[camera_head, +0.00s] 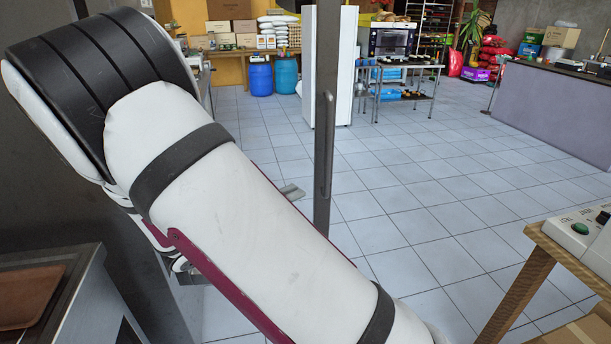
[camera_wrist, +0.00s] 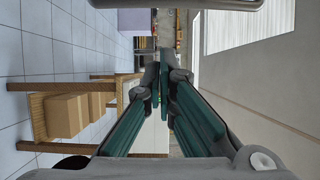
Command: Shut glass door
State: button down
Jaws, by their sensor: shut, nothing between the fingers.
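The glass door shows in the head view as a dark upright frame bar (camera_head: 324,60) with a slim vertical handle (camera_head: 328,140). I cannot make out the glass clearly, and my arm covers the lower part, so how far the door stands open is hard to tell. My white arm crosses the head view from upper left to bottom centre, and my gripper is out of that view. In the wrist view my gripper (camera_wrist: 163,68) has its fingertips together with nothing between them. I cannot surely tell the door in the wrist view.
A wooden table (camera_head: 541,285) with a white device (camera_head: 585,236) stands at the right. A metal counter with a brown tray (camera_head: 28,297) is at the left. The tiled floor beyond is open, with a white cabinet (camera_head: 345,80), blue barrels (camera_head: 286,75) and a wire cart (camera_head: 405,66) farther back.

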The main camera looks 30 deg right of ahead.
jog(key=w+d, duration=0.4)
jog(key=d, duration=0.7)
jog(key=shift+w+d+p, duration=0.4)
jog(key=shift+p, duration=0.05)
